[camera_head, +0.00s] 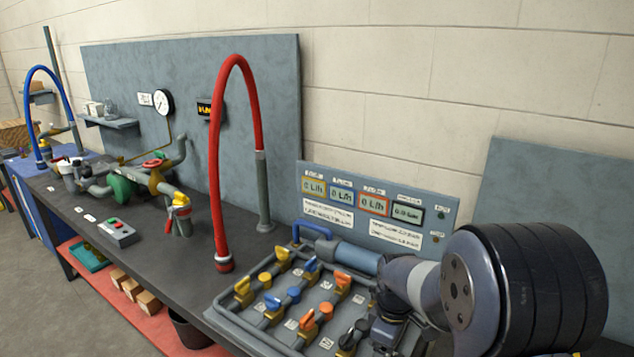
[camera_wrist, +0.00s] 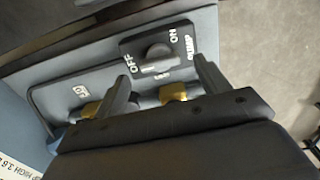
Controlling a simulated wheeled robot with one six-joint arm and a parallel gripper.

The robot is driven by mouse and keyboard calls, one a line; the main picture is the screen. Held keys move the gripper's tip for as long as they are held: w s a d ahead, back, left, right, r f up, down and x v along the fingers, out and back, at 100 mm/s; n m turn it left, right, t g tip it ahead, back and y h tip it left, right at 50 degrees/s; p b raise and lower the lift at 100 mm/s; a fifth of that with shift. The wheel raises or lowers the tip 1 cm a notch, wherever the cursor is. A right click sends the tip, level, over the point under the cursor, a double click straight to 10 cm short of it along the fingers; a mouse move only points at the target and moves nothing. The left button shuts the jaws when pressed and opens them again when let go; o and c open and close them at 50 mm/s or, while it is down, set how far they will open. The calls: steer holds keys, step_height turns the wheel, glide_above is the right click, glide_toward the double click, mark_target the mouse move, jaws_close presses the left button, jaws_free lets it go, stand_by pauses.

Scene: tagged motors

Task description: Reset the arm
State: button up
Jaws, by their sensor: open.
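My arm (camera_head: 420,285) reaches in from the right in the head view, over the near right part of the valve board (camera_head: 228,318). My gripper (camera_wrist: 162,78) shows in the wrist view with its two dark fingers spread apart. Nothing is held between them. A dark rotary switch (camera_wrist: 158,54) on a black plate marked OFF and ON lies just beyond the fingertips, between them in the picture. Whether a finger touches it I cannot tell. In the head view the gripper end is small and partly hidden by my arm.
The board carries several yellow, blue and orange valve handles (camera_head: 310,325). A red hose (camera_head: 214,170) arches left of it. A display panel (camera_head: 378,205) stands behind my arm. A button box (camera_head: 117,233) and pipework are farther left on the bench.

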step_height(320, 180, down, 3)
steer(key=shift+f, duration=0.15)
stand_by(0.4)
